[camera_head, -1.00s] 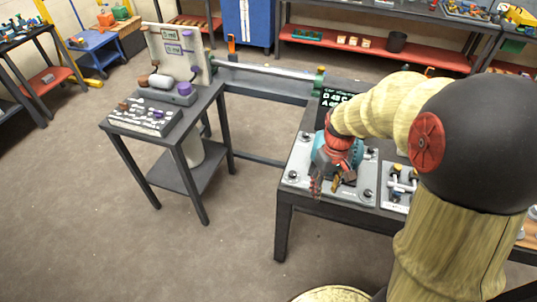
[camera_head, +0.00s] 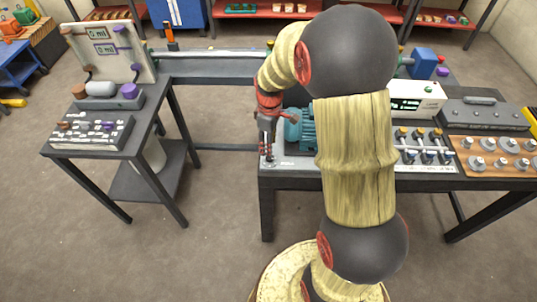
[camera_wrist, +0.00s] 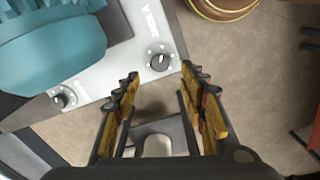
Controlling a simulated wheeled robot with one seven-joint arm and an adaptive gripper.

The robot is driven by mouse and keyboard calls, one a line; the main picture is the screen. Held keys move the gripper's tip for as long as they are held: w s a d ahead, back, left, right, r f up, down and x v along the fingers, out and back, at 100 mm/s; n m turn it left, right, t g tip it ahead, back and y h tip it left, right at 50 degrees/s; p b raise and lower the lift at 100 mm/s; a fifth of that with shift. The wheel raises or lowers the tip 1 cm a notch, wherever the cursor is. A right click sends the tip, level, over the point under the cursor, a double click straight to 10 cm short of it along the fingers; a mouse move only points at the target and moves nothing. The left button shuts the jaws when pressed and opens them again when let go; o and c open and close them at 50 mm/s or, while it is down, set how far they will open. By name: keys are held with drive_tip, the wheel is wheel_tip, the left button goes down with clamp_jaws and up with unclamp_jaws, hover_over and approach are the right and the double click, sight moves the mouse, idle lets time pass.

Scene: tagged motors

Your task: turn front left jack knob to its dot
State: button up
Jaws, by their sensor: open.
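The front left jack knob (camera_wrist: 160,60) is a small dark round knob with a pale pointer line and small white marks around it. It sits on the corner of a grey motor plate (camera_wrist: 100,76). Which mark is its dot is too small to tell. My gripper (camera_wrist: 159,76) is open, its two fingers pointing towards the knob, which shows between and just beyond the tips, apparently untouched. In the head view my gripper (camera_head: 267,158) hangs over the plate's front left corner and hides the knob. The teal motor (camera_head: 300,128) stands right beside it.
Another jack knob (camera_wrist: 63,97) sits along the plate's edge. Right of my arm are a valve panel (camera_head: 425,148) and a wooden board (camera_head: 490,158) of round weights. A side table (camera_head: 90,150) stands left, with open floor between.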

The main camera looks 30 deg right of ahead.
wheel_tip(320, 180, down, 6)
drive_tip(key=shift+f+b, duration=0.15)
drive_tip(key=shift+b, duration=0.6)
drive_tip(key=shift+c, duration=1)
clamp_jaws()
